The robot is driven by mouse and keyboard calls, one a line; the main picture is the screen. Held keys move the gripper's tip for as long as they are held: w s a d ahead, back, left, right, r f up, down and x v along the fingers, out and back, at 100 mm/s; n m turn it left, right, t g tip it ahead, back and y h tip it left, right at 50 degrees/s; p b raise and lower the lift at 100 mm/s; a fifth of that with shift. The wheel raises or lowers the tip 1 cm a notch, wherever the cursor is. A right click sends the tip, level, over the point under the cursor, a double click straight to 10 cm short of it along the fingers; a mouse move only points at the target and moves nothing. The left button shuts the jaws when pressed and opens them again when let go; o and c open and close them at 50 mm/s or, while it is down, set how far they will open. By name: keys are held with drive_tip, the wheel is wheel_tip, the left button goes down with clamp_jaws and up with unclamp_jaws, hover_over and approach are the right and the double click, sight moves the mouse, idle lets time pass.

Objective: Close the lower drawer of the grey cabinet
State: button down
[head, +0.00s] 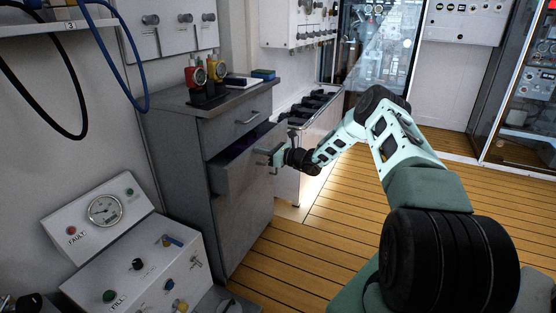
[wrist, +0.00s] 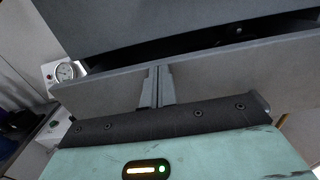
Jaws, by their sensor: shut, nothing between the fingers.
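The grey cabinet (head: 238,225) stands left of centre in the head view. Its lower drawer (head: 236,172) is partly pulled out, with a dark opening above its front. In the wrist view the drawer front (wrist: 235,75) runs across the picture, with a dark gap behind its top edge. My gripper (head: 267,157) is at the outer face of this drawer front. Its fingers (wrist: 157,82) are shut with nothing between them, and point at the panel. I cannot tell whether they touch it. The upper drawer (head: 240,122) appears closed.
Red and yellow devices (head: 207,74) stand on the cabinet top. A counter with black trays (head: 308,105) stands beyond the cabinet. A gauge panel (head: 105,212) is at the front left. The wooden floor (head: 310,240) in front of the cabinet is clear.

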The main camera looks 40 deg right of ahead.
drive_tip(key=b+x, duration=0.3)
drive_tip(key=x, duration=0.5)
drive_tip(key=shift+w+r, duration=0.15)
drive_tip(key=shift+w, duration=0.1)
drive_tip(key=shift+a+r, duration=0.15)
drive_tip(key=shift+a, duration=0.05)
